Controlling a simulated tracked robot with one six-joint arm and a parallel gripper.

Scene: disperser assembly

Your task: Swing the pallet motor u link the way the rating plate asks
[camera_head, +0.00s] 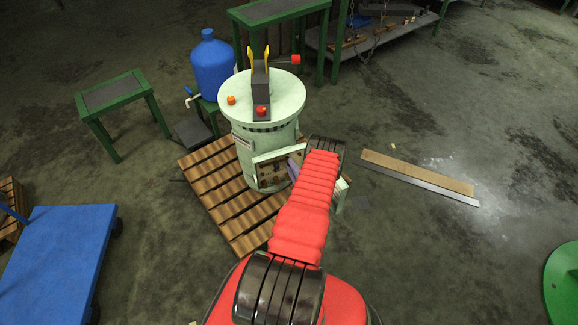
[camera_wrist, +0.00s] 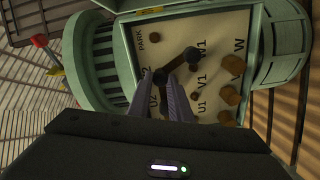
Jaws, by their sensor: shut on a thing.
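The pale green pallet motor (camera_head: 258,136) stands upright on a slatted wooden pallet (camera_head: 215,190). Its open terminal box (camera_head: 270,172) faces me, and the cream terminal board (camera_wrist: 215,30) shows sideways in the wrist view. Printed marks include PARK, U1, V1, W1 and U2. A dark u link (camera_wrist: 176,64) spans from a round end at my fingertips to a dark post at its upper right. My gripper (camera_wrist: 165,84) is shut on the near end of the u link. A small plate (camera_head: 243,143) is on the motor's side; its text is unreadable.
Several brown terminal studs (camera_wrist: 230,94) stand close right of my fingers. The green box walls (camera_wrist: 125,60) surround the board. A blue bottle (camera_head: 212,66) on a green stand is behind the motor. A plank (camera_head: 415,171) lies on the floor at right.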

